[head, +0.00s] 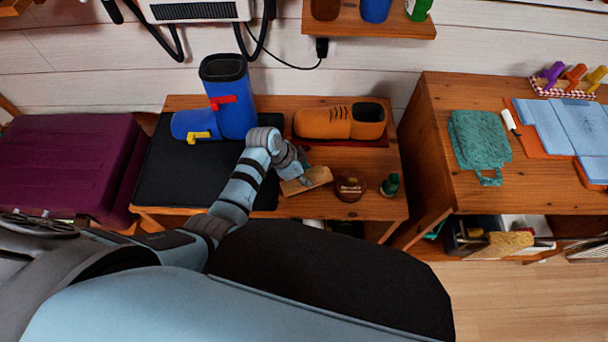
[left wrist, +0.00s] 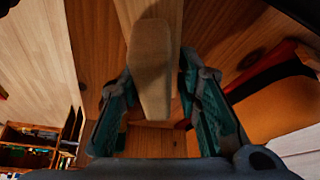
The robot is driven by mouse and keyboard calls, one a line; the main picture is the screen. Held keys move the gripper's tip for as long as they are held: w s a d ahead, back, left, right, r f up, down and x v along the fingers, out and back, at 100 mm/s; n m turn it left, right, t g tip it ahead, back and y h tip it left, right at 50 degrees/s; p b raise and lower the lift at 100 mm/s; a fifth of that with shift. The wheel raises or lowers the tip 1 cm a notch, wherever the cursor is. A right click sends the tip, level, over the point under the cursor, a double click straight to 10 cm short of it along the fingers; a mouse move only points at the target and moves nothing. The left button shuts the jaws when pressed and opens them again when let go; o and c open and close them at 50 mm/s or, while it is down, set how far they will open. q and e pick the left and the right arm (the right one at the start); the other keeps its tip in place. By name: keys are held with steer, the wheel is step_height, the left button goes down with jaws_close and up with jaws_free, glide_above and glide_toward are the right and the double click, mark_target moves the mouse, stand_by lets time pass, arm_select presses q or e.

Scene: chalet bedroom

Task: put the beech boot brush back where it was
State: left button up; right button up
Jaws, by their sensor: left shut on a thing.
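The beech boot brush (head: 312,181) is a pale wooden piece low over the front of the wooden bench (head: 375,208), just left of a dark round tin. My left gripper (head: 297,176) is shut on the brush. In the left wrist view the brush (left wrist: 151,60) lies lengthwise between the two green-padded fingers of the left gripper (left wrist: 158,85), with wood beyond it. I cannot tell whether the brush touches the bench. My right gripper is not in view.
Blue boots (head: 235,105) are on a black mat (head: 160,170) to the left. The dark tin (head: 350,189) and a small green bottle (head: 390,185) stand close on the right.

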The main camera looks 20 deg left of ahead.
arm_select(q)
steer(key=shift+r, duration=0.1)
steer(key=o, duration=1.1)
steer(key=shift+f, duration=0.2)
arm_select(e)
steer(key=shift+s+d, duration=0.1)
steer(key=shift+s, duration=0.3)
arm_select(q)
steer(key=shift+r, duration=0.4)
steer(key=p+v, duration=0.4)
steer(key=v, duration=0.7)
steer(key=shift+r, duration=0.3)
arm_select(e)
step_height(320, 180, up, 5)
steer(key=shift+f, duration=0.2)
